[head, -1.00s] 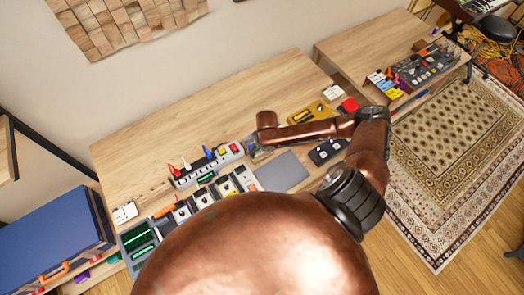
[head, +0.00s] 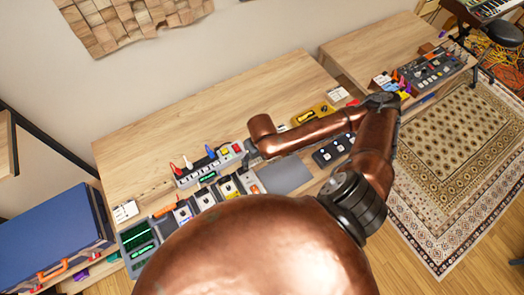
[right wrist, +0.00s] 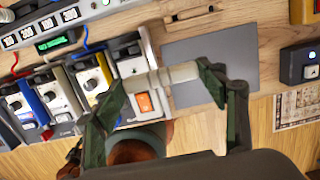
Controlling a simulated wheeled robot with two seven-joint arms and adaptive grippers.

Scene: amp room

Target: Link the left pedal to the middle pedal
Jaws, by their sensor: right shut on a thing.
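My right gripper (head: 250,161) hangs over the right end of the pedal row. The right wrist view shows it (right wrist: 161,80) shut on a pale cylindrical piece (right wrist: 178,73), held crosswise between its fingers. Below are a blue pedal (right wrist: 22,106), a cream pedal (right wrist: 56,97), a yellow-edged pedal (right wrist: 90,76) and a grey-white pedal with an orange button (right wrist: 144,103). I cannot tell which are the task's left and middle pedals. Red, blue (right wrist: 43,62) and white leads run near their back edges. My left gripper is not in view.
A mixer-like box (head: 205,167) with coloured plugs stands behind the pedals. A bare grey pad (head: 288,175) and a black button unit (head: 333,150) lie to the right. A yellow device (head: 313,113) sits farther back. The back left of the wooden desk (head: 170,125) is clear.

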